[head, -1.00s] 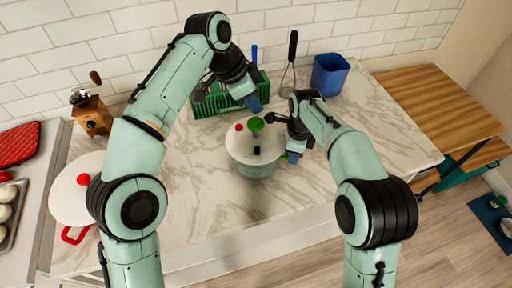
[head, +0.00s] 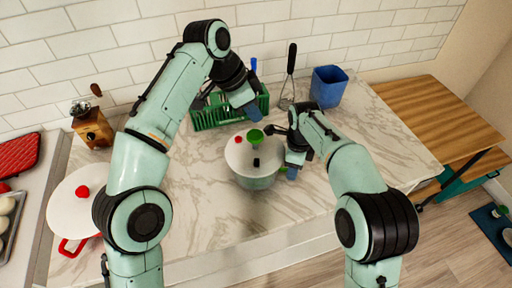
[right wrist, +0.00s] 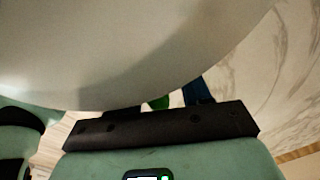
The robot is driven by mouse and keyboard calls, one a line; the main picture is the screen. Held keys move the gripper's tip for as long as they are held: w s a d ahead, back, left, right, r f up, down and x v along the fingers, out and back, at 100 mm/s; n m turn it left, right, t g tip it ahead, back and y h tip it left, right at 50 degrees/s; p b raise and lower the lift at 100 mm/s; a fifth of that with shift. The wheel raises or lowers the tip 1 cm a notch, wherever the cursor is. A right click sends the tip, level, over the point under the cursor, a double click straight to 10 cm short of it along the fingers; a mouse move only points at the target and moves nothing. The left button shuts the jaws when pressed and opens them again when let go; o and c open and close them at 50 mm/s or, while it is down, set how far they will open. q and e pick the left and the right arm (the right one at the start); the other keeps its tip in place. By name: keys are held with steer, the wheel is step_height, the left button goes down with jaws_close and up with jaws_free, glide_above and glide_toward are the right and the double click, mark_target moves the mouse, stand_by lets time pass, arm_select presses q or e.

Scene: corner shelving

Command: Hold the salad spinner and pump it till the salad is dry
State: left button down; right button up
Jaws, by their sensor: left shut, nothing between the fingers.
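The salad spinner (head: 253,179) stands upright on the marble counter, with a white lid, a green pump knob (head: 255,138), a red spot and a black spot on top. My left gripper (head: 254,115) has blue fingertips. It is shut and empty just above and behind the pump knob, apparently apart from it. My right gripper (head: 291,168) is at the right side of the spinner, by a green part of its side. In the right wrist view a blue fingertip (right wrist: 196,92) and a bit of green show under the large pale spinner. Whether the right fingers close on it is hidden.
A coffee grinder (head: 92,127) and a white-lidded red pot (head: 75,205) are at the left. The counter in front is clear.

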step_height(320, 180, up, 12)
stand_by(0.6)
steer(key=shift+s, duration=0.1)
